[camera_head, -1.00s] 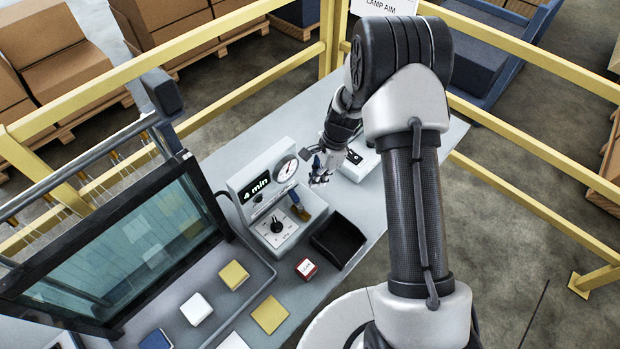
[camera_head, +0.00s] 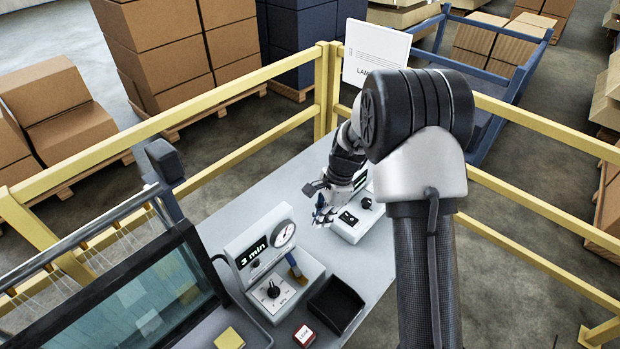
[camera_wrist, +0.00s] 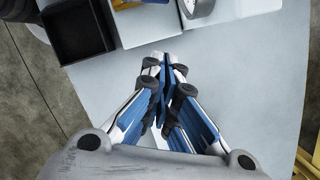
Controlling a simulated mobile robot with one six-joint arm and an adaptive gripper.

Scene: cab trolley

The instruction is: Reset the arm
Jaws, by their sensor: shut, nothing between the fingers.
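My gripper (camera_head: 323,213) hangs above the grey table in the head view, near the white lamp box (camera_head: 350,222) at the table's back right. My arm reaches over the table from the right side. In the wrist view, my gripper (camera_wrist: 163,62) has its blue-lined fingers together at the tips with nothing between them. It points down over a bare part of the table (camera_wrist: 255,75) and appears clear of it.
A white timer device (camera_head: 262,260) with a round gauge and a "3 min" display stands on the table. A black tray (camera_head: 335,305) and a small red-and-white box (camera_head: 304,336) lie nearby. A glass screen (camera_head: 130,310) stands at left. Yellow railings (camera_head: 235,100) surround the table.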

